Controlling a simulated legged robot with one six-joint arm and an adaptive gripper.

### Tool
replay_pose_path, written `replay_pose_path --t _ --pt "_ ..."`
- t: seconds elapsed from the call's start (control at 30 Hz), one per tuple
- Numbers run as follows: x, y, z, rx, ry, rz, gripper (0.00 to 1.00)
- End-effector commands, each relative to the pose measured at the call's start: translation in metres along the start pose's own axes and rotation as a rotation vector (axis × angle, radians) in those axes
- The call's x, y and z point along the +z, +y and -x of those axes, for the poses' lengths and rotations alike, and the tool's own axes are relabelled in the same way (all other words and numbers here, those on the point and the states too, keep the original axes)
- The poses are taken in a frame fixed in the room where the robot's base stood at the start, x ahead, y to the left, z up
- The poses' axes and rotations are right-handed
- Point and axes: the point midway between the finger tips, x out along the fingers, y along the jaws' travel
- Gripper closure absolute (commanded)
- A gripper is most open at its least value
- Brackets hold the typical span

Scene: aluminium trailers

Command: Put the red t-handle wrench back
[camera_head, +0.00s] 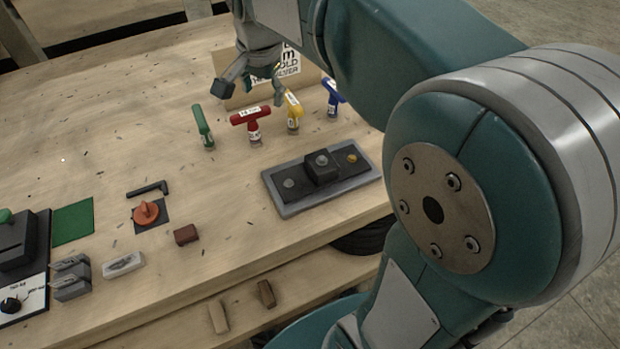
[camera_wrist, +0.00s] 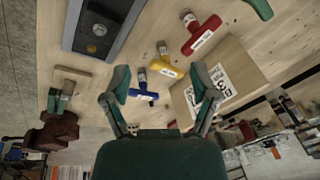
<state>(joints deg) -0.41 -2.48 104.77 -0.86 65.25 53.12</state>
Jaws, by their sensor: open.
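The red t-handle wrench (camera_head: 250,120) stands upright on the wooden bench, handle up, between a green t-handle wrench (camera_head: 203,127) on its left and a yellow one (camera_head: 293,112) on its right. A blue one (camera_head: 332,97) is farther right. In the wrist view the red wrench (camera_wrist: 203,36) is at upper right, beyond the fingertips. My gripper (camera_head: 250,90) is above the back of the bench, behind the red wrench in the picture. In the wrist view my gripper (camera_wrist: 161,78) is open with nothing held; the yellow wrench (camera_wrist: 166,67) appears between its fingers.
A cardboard piece with printed lettering (camera_head: 292,64) stands behind the wrenches. A grey tray with a black block (camera_head: 275,190) lies in front of them. An orange knob (camera_head: 146,212), a green mat (camera_head: 73,222) and small blocks are at front left. Left of the green wrench is open bench.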

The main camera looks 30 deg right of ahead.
Motion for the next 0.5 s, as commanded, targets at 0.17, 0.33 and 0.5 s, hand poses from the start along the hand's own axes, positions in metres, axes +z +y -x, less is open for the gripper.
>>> replay_pose_path --t 0.17,0.33,0.5 --pt "0.025 0.034 0.015 -0.047 0.04 0.186 0.24" --pt "0.05 0.066 0.021 -0.081 0.082 0.366 0.24" --pt "0.074 0.097 0.021 -0.109 0.133 0.545 0.24"
